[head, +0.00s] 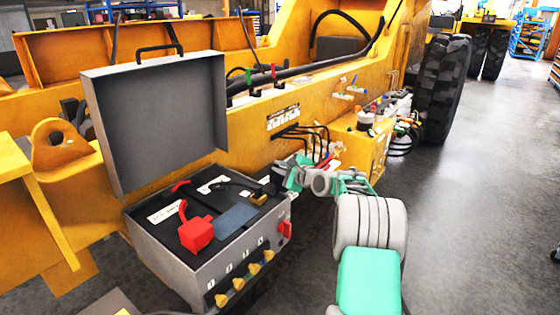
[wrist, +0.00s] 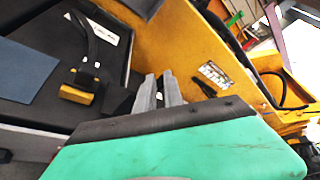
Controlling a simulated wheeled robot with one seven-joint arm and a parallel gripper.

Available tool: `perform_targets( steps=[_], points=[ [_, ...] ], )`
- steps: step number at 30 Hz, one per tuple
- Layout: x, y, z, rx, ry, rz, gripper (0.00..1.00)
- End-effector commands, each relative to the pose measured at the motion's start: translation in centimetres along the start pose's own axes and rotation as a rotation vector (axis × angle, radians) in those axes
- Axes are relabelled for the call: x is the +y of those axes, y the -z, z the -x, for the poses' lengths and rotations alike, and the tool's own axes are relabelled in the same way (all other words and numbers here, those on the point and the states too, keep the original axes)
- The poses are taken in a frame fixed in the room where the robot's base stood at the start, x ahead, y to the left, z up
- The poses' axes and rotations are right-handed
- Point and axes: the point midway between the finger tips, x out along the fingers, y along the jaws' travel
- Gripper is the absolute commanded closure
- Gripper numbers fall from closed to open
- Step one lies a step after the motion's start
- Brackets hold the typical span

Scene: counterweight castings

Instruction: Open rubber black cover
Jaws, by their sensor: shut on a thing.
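My gripper (head: 279,178) is at the right rim of an open grey case (head: 178,262). In the wrist view my gripper's two grey fingers (wrist: 160,90) are close together. A small black piece, apparently the rubber cover (wrist: 118,100), lies against them on the left. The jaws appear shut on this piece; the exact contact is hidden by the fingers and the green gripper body. In the head view the black cover is small and partly hidden by the gripper. A yellow connector (head: 258,200) with a black cable sits just left of it; it also shows in the wrist view (wrist: 79,88).
The case's raised lid (head: 155,115) stands open at the back. A red block (head: 196,233) and a blue-grey plate (head: 236,217) lie on the black panel. Yellow knobs (head: 254,268) line the front. A yellow machine frame (head: 245,125) is close behind. Floor at right is free.

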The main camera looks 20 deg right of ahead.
Motion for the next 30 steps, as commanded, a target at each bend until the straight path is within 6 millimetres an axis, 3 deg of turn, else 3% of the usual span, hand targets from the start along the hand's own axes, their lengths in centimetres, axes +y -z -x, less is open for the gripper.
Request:
perform_targets(
  steps=[1, 2, 13, 29, 30],
  points=[
    [-1.7, -0.4, 0.1, -0.006, 0.008, -0.018, 1.00],
    [-1.8, -0.2, 0.1, -0.007, 0.001, -0.037, 1.00],
    [-1.5, 1.2, -0.9, -0.013, -0.067, -0.189, 1.00],
    [-1.4, 1.7, -1.0, -0.010, -0.076, -0.212, 1.00],
    [-1.4, 1.7, -1.0, -0.010, -0.076, -0.212, 0.87]
  ],
)
